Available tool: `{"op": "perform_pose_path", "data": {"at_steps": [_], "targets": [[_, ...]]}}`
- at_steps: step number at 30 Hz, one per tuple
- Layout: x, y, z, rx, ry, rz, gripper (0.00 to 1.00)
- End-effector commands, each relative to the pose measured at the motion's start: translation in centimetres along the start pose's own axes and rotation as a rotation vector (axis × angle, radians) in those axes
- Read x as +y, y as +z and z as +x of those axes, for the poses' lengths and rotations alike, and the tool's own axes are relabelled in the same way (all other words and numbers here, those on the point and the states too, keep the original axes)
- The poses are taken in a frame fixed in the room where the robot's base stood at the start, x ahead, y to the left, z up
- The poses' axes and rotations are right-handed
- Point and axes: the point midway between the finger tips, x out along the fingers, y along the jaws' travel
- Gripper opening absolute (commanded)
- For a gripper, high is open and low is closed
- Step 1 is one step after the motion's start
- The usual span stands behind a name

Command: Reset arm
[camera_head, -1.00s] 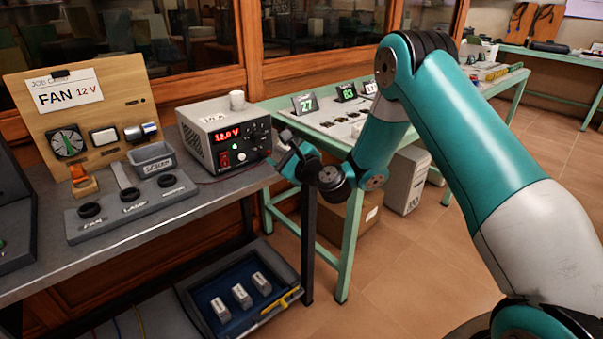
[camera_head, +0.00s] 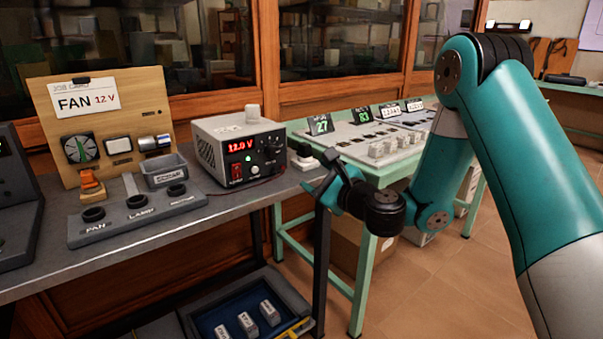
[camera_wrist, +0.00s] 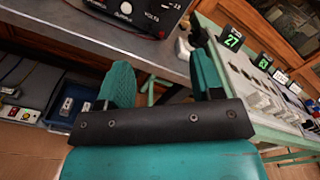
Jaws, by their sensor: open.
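My gripper (camera_head: 318,182) hangs in the air just off the front right corner of the grey bench (camera_head: 130,244), right of the power supply. In the wrist view my gripper (camera_wrist: 160,78) has its two teal fingers wide apart with nothing between them. The power supply (camera_head: 238,150) reads 12.0 V and has a white cup-like piece on top. The job card (camera_head: 88,97) reads FAN 12 V on a wooden board with a dial, a lamp panel and a motor-like part.
A grey socket strip (camera_head: 137,213) with FAN and LAMP labels and a small grey bin (camera_head: 163,170) stand on the bench. A blue tray (camera_head: 245,318) with white blocks lies below. A green-framed table (camera_head: 375,172) with number signs stands behind my arm. Floor at right is clear.

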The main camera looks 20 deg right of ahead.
Motion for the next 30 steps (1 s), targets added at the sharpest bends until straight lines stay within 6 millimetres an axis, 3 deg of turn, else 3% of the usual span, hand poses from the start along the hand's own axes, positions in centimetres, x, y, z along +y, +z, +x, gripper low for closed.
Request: {"op": "perform_pose_path", "data": {"at_steps": [5,8,11,12,15,19,24,30], "targets": [[0.3,0.8,0.0,-0.019,0.022,-0.03,0.6],[1.9,3.9,-0.1,-0.094,0.112,-0.156,0.6],[5.2,9.3,-1.5,-0.246,0.287,-0.419,0.6],[7.0,11.6,-2.8,-0.323,0.375,-0.559,0.6],[11.2,15.6,-7.2,-0.522,0.601,-0.922,0.6],[14.3,17.2,-13.8,-0.74,0.858,-1.315,0.6],[14.9,16.6,-20.8,-0.935,1.11,-1.643,0.6],[13.5,15.4,-27.4,-1.102,1.352,-1.873,0.6]]}}
